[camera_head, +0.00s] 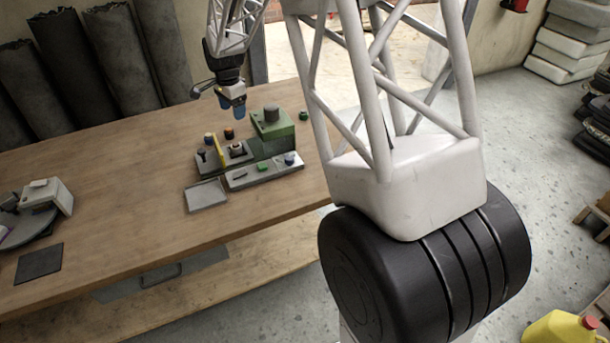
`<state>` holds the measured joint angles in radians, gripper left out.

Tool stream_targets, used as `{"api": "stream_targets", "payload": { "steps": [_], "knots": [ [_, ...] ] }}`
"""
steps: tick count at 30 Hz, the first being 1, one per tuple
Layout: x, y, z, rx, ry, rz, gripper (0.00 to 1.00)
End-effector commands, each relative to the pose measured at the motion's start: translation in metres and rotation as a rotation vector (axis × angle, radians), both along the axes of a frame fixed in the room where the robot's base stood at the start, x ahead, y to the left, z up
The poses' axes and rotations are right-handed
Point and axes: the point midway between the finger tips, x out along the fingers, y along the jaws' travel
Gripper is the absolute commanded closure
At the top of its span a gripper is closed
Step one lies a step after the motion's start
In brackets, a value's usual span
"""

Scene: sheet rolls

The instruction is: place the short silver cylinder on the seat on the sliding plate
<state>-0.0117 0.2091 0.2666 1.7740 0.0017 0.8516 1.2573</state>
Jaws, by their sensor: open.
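A small silver cylinder (236,147) appears to stand on a dark plate (238,157) in the left part of the fixture on the bench. It is too small to tell exactly how it sits on the seat. My gripper (234,108) hangs above and behind this spot, pointing down, with blue fingertips. It is open and clear of the fixture, and I see nothing held in it. The gap between its fingers is hard to make out from here.
A green block (273,130) with a dark grey cylinder on top stands right of the plate. A yellow upright bar (218,150) is at its left. A grey tray (207,195) lies in front.

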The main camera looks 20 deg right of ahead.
Motion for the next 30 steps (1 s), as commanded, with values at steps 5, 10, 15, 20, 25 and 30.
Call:
{"api": "stream_targets", "payload": {
  "steps": [5,10,15,20,25,30],
  "knots": [
    [-0.043,-0.002,0.038,-0.006,-0.02,0.11,0.33],
    [-0.083,-0.004,0.067,-0.014,-0.037,0.216,0.33],
    [-0.125,-0.006,0.092,-0.024,-0.053,0.321,0.33],
    [-0.166,-0.007,0.113,-0.035,-0.068,0.421,0.33],
    [-0.211,-0.008,0.13,-0.048,-0.083,0.525,0.33],
    [-0.255,-0.009,0.143,-0.062,-0.098,0.63,0.33]
  ]
}}
